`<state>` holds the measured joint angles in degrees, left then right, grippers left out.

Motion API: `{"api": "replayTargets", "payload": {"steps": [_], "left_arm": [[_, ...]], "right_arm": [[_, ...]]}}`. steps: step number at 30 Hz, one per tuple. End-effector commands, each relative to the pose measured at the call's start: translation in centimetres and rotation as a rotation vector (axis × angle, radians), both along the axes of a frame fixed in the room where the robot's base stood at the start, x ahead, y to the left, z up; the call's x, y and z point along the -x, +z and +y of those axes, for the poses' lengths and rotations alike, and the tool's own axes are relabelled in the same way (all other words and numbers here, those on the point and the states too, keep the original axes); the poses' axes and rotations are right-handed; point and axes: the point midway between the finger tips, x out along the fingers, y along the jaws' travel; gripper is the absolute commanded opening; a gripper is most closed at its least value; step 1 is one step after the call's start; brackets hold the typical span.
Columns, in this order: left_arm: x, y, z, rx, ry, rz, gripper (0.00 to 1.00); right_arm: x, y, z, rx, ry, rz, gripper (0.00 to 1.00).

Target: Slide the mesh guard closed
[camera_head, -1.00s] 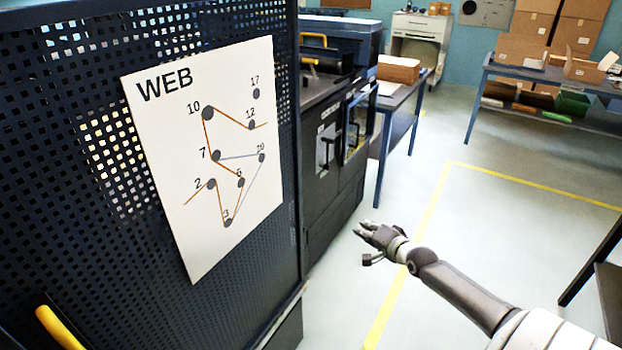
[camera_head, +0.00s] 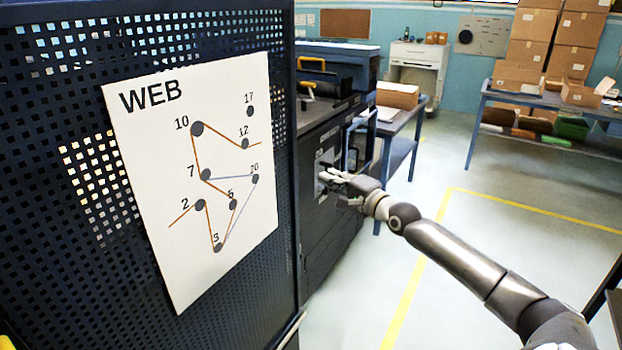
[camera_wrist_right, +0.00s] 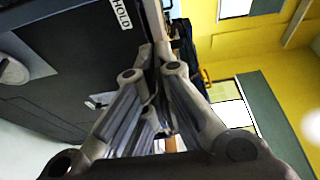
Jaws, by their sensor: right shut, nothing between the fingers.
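The mesh guard (camera_head: 60,230) is a dark perforated panel filling the left of the head view. A white WEB sheet (camera_head: 200,150) with a numbered path diagram is on it. A yellow handle (camera_head: 6,342) just shows at the bottom left corner. My right gripper (camera_head: 328,176) is shut and empty, in front of the dark machine front to the right of the guard's edge. In the right wrist view its fingers (camera_wrist_right: 150,85) are together, near a dark panel with a HOLD label (camera_wrist_right: 121,14). I cannot tell whether they touch it. My left gripper is not in view.
The dark machine (camera_head: 330,225) with a door and handles runs back beyond the guard. A table with a brown box (camera_head: 398,95) stands behind it. Open floor (camera_head: 470,260) with yellow lines lies to the right. Stacked cartons (camera_head: 535,45) are at the back.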

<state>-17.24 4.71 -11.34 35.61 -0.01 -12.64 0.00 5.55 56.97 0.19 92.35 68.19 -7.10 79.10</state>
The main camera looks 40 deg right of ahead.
Motion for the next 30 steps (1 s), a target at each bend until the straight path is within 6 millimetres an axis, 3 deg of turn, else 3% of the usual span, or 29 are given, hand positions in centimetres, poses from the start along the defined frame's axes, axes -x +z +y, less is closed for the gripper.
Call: {"api": "replayTargets", "payload": {"steps": [15,21,30], "left_arm": [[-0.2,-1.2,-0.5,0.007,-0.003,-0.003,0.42],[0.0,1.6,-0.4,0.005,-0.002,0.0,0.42],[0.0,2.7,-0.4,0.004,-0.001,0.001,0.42]], "right_arm": [[-5.1,0.0,0.2,-0.001,-0.001,-0.002,0.0],[-4.3,0.3,2.2,-0.004,0.002,0.002,0.0],[-3.6,0.1,3.8,-0.001,0.0,0.001,0.0]]}}
